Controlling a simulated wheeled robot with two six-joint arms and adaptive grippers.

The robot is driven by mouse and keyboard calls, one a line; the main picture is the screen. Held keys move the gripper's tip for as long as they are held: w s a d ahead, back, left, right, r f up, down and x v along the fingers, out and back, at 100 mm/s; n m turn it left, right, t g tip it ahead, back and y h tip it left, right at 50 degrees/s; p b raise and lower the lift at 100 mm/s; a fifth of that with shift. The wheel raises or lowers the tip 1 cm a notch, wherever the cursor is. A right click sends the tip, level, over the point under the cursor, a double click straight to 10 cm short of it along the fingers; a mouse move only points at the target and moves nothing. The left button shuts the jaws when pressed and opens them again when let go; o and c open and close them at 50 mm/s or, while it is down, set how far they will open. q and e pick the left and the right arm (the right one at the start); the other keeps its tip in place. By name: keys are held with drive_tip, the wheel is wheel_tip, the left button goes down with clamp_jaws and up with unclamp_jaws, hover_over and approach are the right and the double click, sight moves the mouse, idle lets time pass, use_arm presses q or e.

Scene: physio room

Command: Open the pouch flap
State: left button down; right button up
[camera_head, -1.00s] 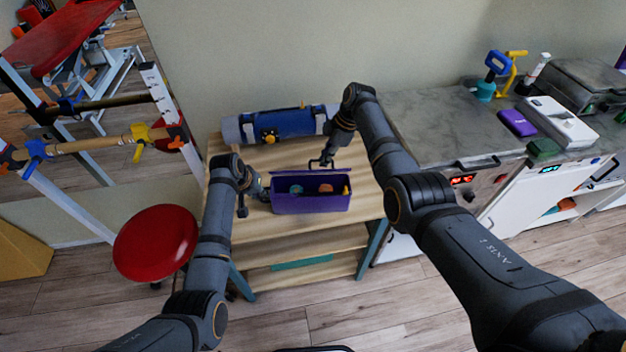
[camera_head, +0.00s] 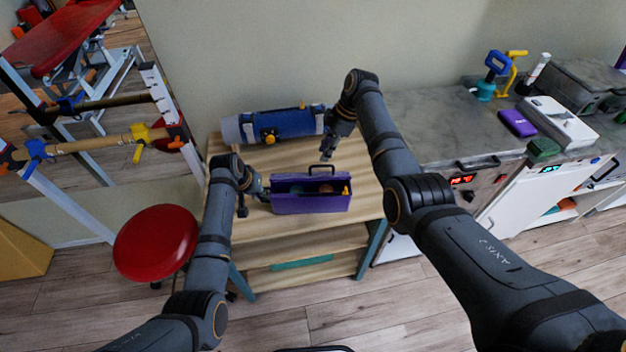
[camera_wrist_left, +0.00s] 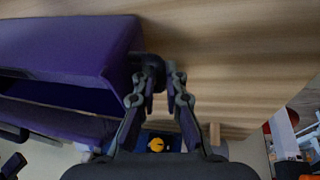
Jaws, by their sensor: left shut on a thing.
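The purple pouch (camera_head: 310,204) stands on the wooden cart top. Its flap (camera_head: 300,184) is partly raised, with a dark handle (camera_head: 322,169) on its edge. Below the flap a gap shows some of the contents. My left gripper (camera_head: 262,190) is at the pouch's left end. In the left wrist view its fingers (camera_wrist_left: 163,80) are shut on a small dark tab (camera_wrist_left: 150,64) at the pouch's end; the pouch's dark opening also shows there. My right gripper (camera_head: 327,155) hangs just behind and above the handle, seemingly apart from it; its fingers are too small to judge.
A blue rolled bundle (camera_head: 290,124) lies behind the pouch against the wall. A red stool (camera_head: 155,243) stands left of the cart (camera_head: 225,220). A grey counter (camera_head: 440,125) with several items is at the right. The cart top right of the pouch is clear.

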drive_tip(key=shift+r, duration=2.85)
use_arm(q)
drive_tip(key=c, duration=1.4)
unclamp_jaws()
drive_tip(key=shift+c, duration=0.2)
